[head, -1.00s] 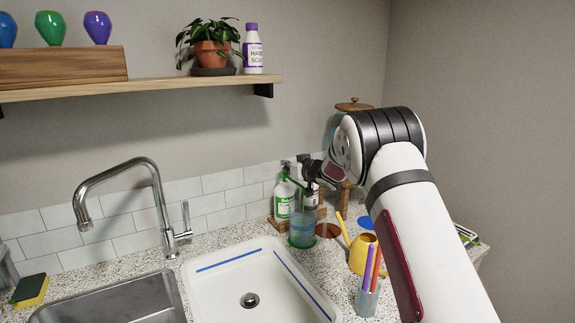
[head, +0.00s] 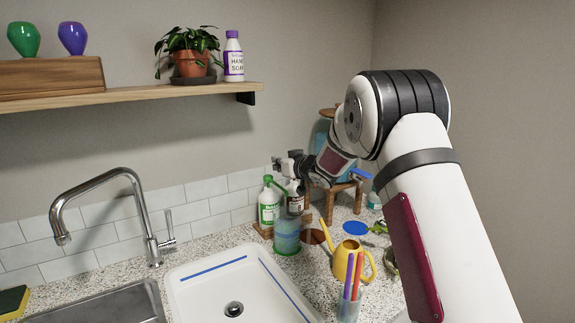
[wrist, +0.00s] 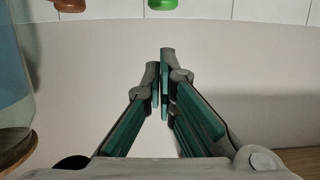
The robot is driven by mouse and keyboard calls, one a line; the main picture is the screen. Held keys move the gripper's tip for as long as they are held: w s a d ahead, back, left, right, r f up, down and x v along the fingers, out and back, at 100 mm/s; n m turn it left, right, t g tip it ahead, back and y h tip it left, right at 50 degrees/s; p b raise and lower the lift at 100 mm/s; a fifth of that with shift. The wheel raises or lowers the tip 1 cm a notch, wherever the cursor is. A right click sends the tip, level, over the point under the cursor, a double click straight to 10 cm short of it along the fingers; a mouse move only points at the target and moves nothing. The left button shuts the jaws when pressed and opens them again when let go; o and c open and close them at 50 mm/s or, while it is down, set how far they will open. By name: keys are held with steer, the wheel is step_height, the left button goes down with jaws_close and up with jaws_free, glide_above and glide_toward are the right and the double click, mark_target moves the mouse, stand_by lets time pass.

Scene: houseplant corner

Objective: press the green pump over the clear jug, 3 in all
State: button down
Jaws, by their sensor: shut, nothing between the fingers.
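The green pump (head: 270,181) tops a white-labelled green bottle (head: 268,207) by the tiled wall. Its spout reaches right, toward the clear jug (head: 287,232), which stands in front and looks blue-green, greener at its base. My gripper (head: 280,164) is above and slightly right of the pump, apart from it. In the wrist view its fingers (wrist: 162,75) are together and empty. A green pump part (wrist: 163,4) and a brown one (wrist: 70,4) show at that view's top edge. A second bottle (head: 295,197) stands behind the jug, its top partly hidden by my gripper.
A yellow watering can (head: 348,260) and a cup of pens (head: 348,304) stand to the right. A blue dispenser on a wooden stand (head: 343,190) is behind my arm. The white basin (head: 190,293) and faucet (head: 147,225) are left. A shelf (head: 130,94) hangs above.

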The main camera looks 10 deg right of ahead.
steer(key=shift+v, duration=2.5)
steer(key=shift+r, duration=0.1)
steer(key=shift+w+d+r+b, duration=0.15)
steer(key=shift+r+b, duration=0.55)
steer(key=shift+b, duration=0.2)
steer(key=shift+w, duration=0.1)
